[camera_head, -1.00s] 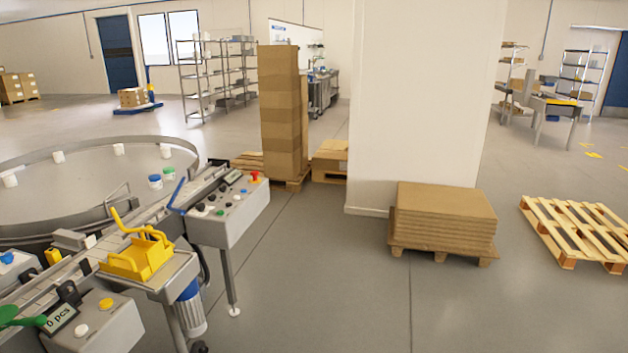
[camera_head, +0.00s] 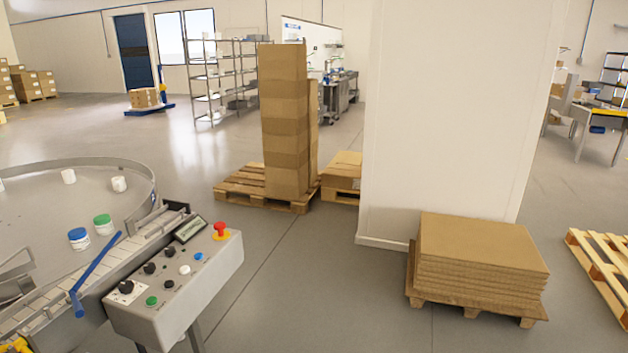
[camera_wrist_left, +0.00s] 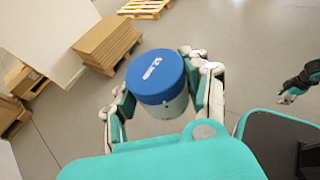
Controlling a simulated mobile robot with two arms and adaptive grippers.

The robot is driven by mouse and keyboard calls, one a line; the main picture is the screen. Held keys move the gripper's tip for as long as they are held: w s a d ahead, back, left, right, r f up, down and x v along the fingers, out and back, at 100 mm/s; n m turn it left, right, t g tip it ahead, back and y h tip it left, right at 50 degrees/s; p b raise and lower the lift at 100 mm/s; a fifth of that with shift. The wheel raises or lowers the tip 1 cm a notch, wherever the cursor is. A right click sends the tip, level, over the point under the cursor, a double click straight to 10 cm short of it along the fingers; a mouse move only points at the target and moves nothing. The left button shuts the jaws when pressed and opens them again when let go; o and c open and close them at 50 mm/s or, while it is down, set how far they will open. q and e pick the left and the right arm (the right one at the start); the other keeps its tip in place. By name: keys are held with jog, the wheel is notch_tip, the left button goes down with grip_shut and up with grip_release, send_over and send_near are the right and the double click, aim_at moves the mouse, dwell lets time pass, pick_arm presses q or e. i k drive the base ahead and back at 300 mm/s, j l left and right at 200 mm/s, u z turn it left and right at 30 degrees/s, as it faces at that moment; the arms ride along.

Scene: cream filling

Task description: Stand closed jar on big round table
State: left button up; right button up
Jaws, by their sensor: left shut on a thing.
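A white jar with a blue lid (camera_wrist_left: 158,80) sits between the fingers of my left gripper (camera_wrist_left: 160,98) in the left wrist view. The fingers are shut around its sides, and its lid faces the camera. The big round table (camera_head: 40,200) is at the left of the head view, cut off by the frame edge. A blue-lidded jar (camera_head: 79,239) and a green-lidded jar (camera_head: 103,224) stand on it near the conveyor. My right gripper (camera_wrist_left: 290,94) shows at the right of the left wrist view; its finger state is unclear. Neither gripper shows in the head view.
A control panel (camera_head: 180,280) and a conveyor (camera_head: 75,290) with a blue handle border the table. A cardboard stack (camera_head: 480,260) on a pallet and a white column (camera_head: 450,120) stand right. Floor between panel and stack is clear.

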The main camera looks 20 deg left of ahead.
aim_at(84, 218)
jog(key=i+l+u, duration=0.1)
jog(key=i+u, duration=0.25)
jog(key=i, duration=0.2)
jog(key=i+l+u, duration=0.3)
jog(key=i, duration=0.2)
jog(key=i+l+u, duration=0.35)
jog(key=i, duration=0.15)
